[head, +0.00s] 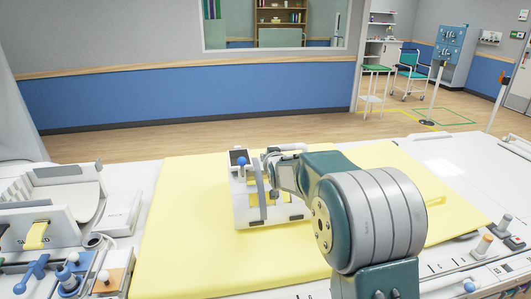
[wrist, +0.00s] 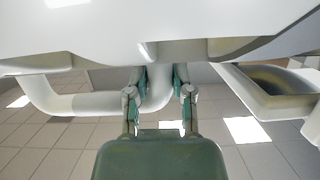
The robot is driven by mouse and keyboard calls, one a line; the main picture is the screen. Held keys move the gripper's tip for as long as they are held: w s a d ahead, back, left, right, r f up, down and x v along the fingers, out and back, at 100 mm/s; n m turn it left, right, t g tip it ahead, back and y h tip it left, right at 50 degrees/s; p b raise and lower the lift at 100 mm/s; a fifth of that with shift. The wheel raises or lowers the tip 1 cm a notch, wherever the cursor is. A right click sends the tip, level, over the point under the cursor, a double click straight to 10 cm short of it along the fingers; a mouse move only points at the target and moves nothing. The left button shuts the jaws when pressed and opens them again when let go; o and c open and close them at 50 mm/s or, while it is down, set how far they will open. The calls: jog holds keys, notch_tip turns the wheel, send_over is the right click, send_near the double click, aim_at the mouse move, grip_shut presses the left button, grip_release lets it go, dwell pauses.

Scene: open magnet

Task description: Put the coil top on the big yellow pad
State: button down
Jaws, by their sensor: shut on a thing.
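The coil top (head: 244,212) is a white frame with a grey strap, a blue knob and openings showing yellow. It is over the left part of the big yellow pad (head: 180,230) in the head view. I cannot tell whether its underside touches the pad. My gripper (wrist: 160,80) is shut on its white tube handle (wrist: 85,102) in the wrist view, with one green finger on each side. The coil top's white body (wrist: 160,25) fills the top of that view. In the head view my arm hides part of the pad, and the fingertips are hard to make out.
Small pegs (head: 483,245) stand at the right edge. The pad's left front is bare. Beyond the table are open floor and a green chair (head: 410,62).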

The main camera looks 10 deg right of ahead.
jog(key=shift+f, duration=0.85)
jog(key=c, duration=0.5)
grip_release()
jog(key=shift+f, duration=0.2)
jog(key=shift+s, duration=0.15)
jog(key=s+r+g, duration=0.2)
jog(key=s+r, duration=0.1)
jog(key=s, duration=1)
jog(key=s+r+g, duration=0.2)
jog(key=s, duration=1.1)
jog(key=s+f+g, duration=0.3)
jog(key=s+g, duration=0.2)
jog(key=s, duration=1.5)
jog(key=shift+s+a, duration=0.15)
jog(key=shift+a, duration=0.1)
